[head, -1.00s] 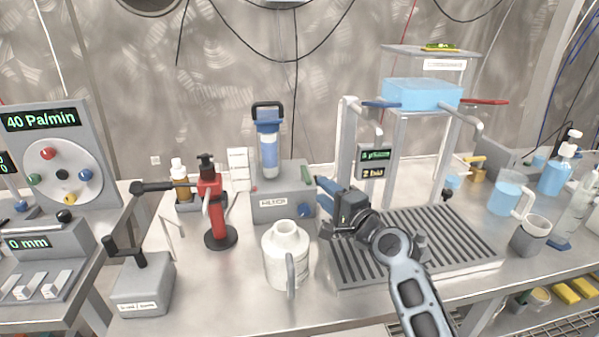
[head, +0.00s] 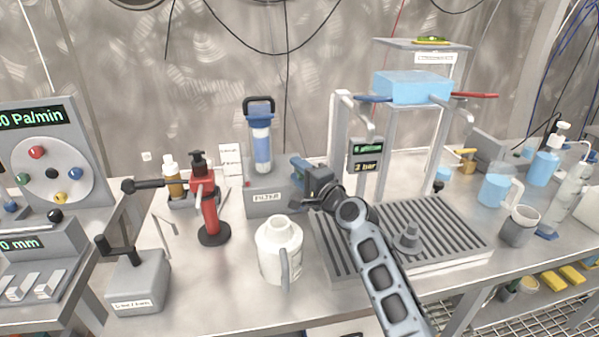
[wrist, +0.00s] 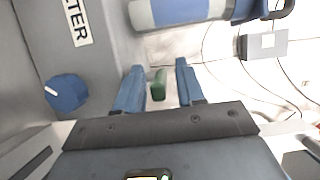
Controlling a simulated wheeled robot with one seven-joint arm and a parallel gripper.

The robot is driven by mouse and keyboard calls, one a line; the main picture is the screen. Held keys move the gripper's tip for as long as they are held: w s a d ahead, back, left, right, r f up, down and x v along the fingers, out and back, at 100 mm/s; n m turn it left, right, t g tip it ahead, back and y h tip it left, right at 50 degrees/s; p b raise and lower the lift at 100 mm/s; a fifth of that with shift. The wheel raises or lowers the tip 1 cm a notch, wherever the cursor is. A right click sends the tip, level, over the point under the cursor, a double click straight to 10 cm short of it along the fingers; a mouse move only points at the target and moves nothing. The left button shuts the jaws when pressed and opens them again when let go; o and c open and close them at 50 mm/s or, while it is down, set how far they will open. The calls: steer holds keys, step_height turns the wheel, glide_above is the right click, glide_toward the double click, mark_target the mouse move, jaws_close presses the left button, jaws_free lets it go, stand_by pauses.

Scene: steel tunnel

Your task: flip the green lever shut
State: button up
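The green lever (wrist: 158,84) belongs to the grey filter box (head: 264,199), which carries a FILTER label. In the wrist view the lever shows end-on as a short green bar between my two blue fingers, with a gap on either side. My gripper (wrist: 160,82) is open around it and does not visibly touch it. In the head view my gripper (head: 299,172) is at the right side of the filter box, and it hides the lever there. The box's face also shows in the wrist view (wrist: 105,40), to the left of my fingers.
A blue knob (wrist: 66,92) sits on the box's front, left of my fingers. A blue-and-white filter cartridge (head: 261,140) stands on the box. A white jug (head: 277,250) stands in front. A ribbed drain tray (head: 440,235) lies right, under my arm.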

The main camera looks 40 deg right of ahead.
steer(key=shift+c, duration=0.4)
jaws_close()
steer(key=shift+p, duration=0.35)
